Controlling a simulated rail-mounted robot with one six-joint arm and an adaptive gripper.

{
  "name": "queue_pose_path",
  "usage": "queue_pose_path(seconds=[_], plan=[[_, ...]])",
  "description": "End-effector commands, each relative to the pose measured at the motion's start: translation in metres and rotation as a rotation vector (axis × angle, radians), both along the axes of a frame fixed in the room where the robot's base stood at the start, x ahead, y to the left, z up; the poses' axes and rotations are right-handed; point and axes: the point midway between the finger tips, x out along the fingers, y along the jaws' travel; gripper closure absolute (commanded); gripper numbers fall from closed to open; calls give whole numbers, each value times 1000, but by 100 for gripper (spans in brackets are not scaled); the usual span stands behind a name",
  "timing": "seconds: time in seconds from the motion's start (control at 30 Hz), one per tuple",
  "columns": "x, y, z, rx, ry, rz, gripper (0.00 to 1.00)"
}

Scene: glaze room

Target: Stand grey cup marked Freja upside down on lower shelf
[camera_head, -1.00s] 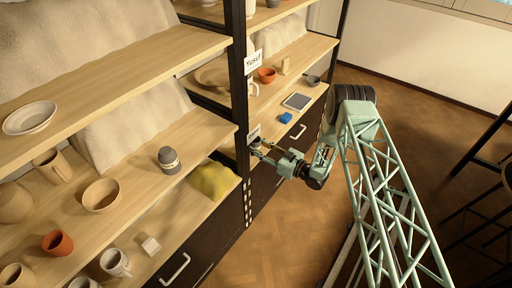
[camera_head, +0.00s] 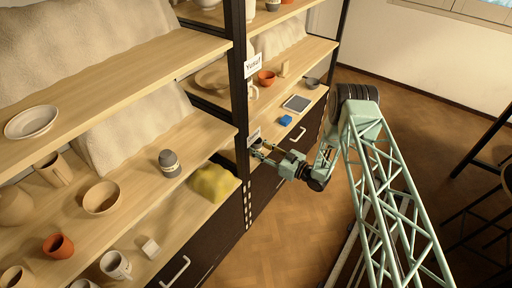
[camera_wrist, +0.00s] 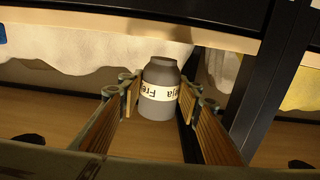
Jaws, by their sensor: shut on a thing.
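The grey cup marked Freja (camera_wrist: 160,108) is between my gripper's (camera_wrist: 160,105) wood-faced fingers in the wrist view, with a pale label band around it. Part of the name is readable. My gripper is shut on the cup. In the head view my gripper (camera_head: 262,151) is beside the black shelf post, at the front of the right bay. The cup is small and mostly hidden there, so I cannot tell which way up it is. The lower shelf (camera_head: 140,205) runs along the left bay and continues right of the post.
A similar grey banded jar (camera_head: 170,163) stands on the left bay's lower shelf, near a yellow cloth (camera_head: 213,184). A blue block (camera_head: 286,120) and a grey tablet-like slab (camera_head: 297,103) lie in the right bay. The black post (camera_head: 240,100) is close to my gripper.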

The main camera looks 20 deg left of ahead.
Motion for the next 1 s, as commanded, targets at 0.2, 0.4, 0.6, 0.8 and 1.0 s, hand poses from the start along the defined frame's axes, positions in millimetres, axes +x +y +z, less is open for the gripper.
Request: queue_pose_path(seconds=[0.2, 0.4, 0.6, 0.8, 1.0], plan=[[-4, -15, 1, 0, 1, 0, 78], [-8, -30, 1, 1, 0, -1, 78], [-11, -43, 1, 1, 0, -1, 78], [-15, -57, 0, 0, 0, -1, 78], [-19, -71, 1, 0, 0, -2, 78]])
